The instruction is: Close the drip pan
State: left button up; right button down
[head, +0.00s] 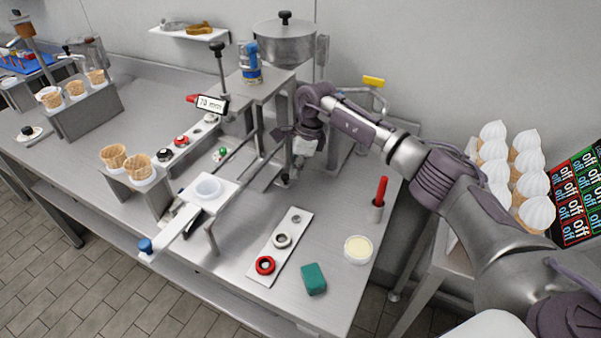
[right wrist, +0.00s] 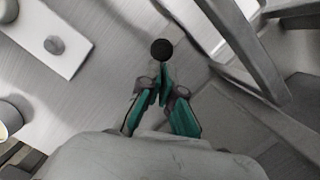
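A low flat metal part that looks like the drip pan (head: 263,179) lies on the table under the press stand. A small black knob (head: 284,179) shows at its right end, and a round black knob (right wrist: 161,50) also shows in the right wrist view. My right gripper (head: 292,172) points down close beside this knob. In the right wrist view its green-padded fingers (right wrist: 162,82) come together just short of the knob, with no clear grip on it. How far the pan is pulled out is hard to see. My left gripper is out of view.
The metal stand (head: 271,90) rises behind and left. Bare table lies between gripper and strip.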

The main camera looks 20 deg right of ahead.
jog(key=shift+w+a+r, duration=0.1)
jog(key=shift+a+r, duration=0.05)
jog(key=shift+a, duration=0.1)
